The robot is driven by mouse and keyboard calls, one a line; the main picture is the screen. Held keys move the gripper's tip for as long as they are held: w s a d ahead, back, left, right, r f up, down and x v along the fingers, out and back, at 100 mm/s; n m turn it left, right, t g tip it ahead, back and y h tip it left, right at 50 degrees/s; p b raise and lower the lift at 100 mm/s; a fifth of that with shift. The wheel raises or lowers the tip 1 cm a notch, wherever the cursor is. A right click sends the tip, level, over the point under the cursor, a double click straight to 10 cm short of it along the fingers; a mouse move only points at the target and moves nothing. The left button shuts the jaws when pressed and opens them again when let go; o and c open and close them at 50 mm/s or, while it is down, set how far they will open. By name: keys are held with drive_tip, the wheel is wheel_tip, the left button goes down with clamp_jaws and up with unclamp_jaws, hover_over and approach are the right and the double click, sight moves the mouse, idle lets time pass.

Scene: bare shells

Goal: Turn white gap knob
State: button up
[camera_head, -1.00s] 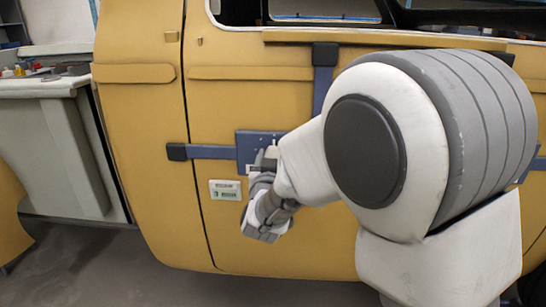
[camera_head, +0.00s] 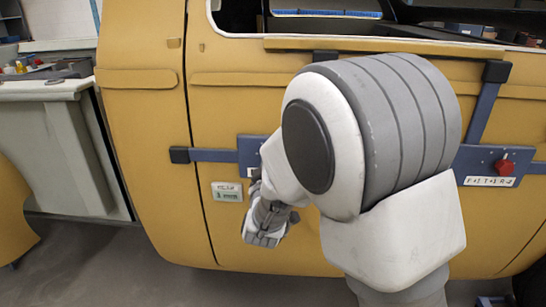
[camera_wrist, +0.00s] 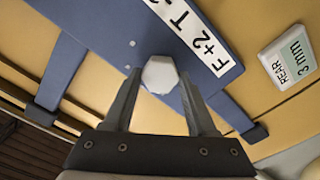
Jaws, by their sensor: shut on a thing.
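The white gap knob (camera_wrist: 160,74) is a white, faceted knob on a blue plate (camera_wrist: 100,35), seen in the wrist view. My gripper (camera_wrist: 160,84) has one finger on each side of the knob and is shut on it. The plate has a white label (camera_wrist: 205,45) reading "F+2 T-2", partly cut off by the frame. In the head view my arm hides the knob and fingertips; only part of the blue plate (camera_head: 249,150) shows behind my wrist.
A yellow vehicle body (camera_head: 150,150) fills the background. A "REAR 3 mm" sign (camera_wrist: 289,58) is beside the plate. A red knob (camera_head: 504,167) sits on another blue plate (camera_head: 475,160) to the right. A workbench (camera_head: 45,88) stands at the far left.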

drive_tip(key=shift+n+p, duration=0.3)
drive_tip(key=shift+n, duration=0.3)
drive_tip(key=o, duration=1.3)
drive_tip(key=shift+o, duration=0.2)
drive_tip(key=shift+s, duration=0.1)
drive_tip(key=s+b, duration=0.9)
drive_tip(key=s, duration=0.8)
drive_tip(key=shift+a, duration=0.3)
